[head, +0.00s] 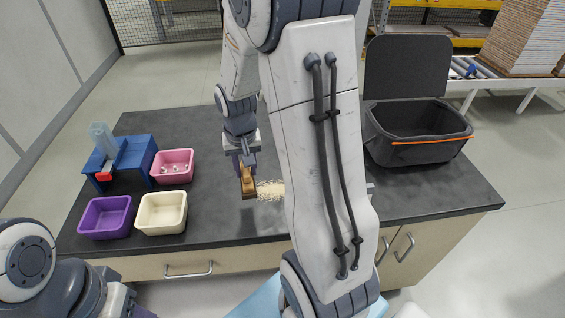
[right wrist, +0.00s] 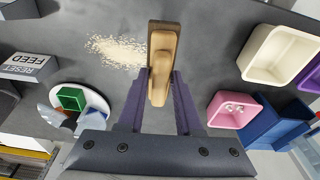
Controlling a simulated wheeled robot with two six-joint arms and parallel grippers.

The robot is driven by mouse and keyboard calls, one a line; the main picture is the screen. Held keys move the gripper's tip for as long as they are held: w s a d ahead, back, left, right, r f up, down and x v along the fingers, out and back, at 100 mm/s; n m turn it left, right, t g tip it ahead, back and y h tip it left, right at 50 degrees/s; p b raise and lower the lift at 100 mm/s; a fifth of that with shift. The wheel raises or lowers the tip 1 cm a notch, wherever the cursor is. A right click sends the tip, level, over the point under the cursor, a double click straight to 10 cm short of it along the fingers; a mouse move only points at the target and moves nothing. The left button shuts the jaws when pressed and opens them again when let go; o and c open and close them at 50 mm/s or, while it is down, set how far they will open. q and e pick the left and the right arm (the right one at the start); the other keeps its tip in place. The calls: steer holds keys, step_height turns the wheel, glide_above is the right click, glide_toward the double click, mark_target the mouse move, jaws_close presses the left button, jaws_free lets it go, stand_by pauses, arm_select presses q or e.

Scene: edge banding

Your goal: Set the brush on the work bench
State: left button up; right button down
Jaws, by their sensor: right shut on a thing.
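My right gripper (head: 246,163) is shut on the wooden handle of the brush (head: 248,184) in the head view. The right wrist view shows the tan brush (right wrist: 164,52) between the two purple fingers of the right gripper (right wrist: 158,85). The brush is over the dark top of the work bench (head: 220,222), beside a pale patch of shavings (head: 270,189). I cannot tell whether its underside touches the bench. My left arm is at the lower left of the head view, and only a sliver of its gripper (head: 143,312) shows at the bottom edge.
Purple (head: 106,217), cream (head: 162,212) and pink (head: 173,168) bins and a blue device (head: 125,160) stand on the left. An open dark case (head: 418,131) is at the right. The right wrist view shows a grey labelled box (right wrist: 28,67) and a green block (right wrist: 71,98) on a white disc.

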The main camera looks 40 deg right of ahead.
steer(key=shift+s+d+r+m+b, duration=0.15)
steer(key=shift+s+d+m+b, duration=0.2)
steer(key=shift+d, duration=0.35)
glide_above(217, 217)
step_height(217, 217, down, 7)
steer(key=shift+f+p, duration=0.35)
steer(key=shift+f, duration=1.65)
steer(key=shift+f, duration=0.1)
steer(key=c, duration=0.6)
jaws_free()
steer(key=shift+s, duration=0.1)
